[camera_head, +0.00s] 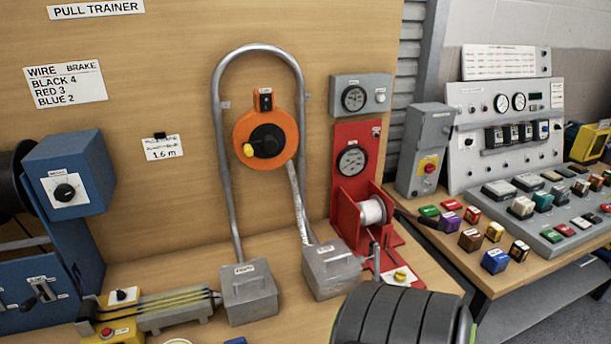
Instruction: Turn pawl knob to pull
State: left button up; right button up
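The red winch stand (352,170) is on the wooden bench near the right edge of the backboard. It carries a round gauge and a spool of white line (372,211). A small yellow knob (400,275) sits on a pale plate by the winch's foot; it may be the pawl knob, but its label and setting are too small to read. An orange reel (264,138) with a dark hub and a yellow handle (248,150) hangs on the backboard. Neither of my grippers is in view.
Two grey boxes (249,292) (331,268) stand at the feet of a bent grey pipe (217,110). A large dark ribbed shape at the bottom right hides some bench front. Blue equipment (78,175) fills the left. A control console (505,135) and loose blocks cover the right bench.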

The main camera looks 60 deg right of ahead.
aim_at(400, 276)
jog(key=z, duration=2.45)
jog(key=i+l, duration=0.1)
jog(key=l, duration=0.2)
jog(key=i+l, duration=0.1)
jog(key=l, duration=0.5)
jog(key=i, duration=0.05)
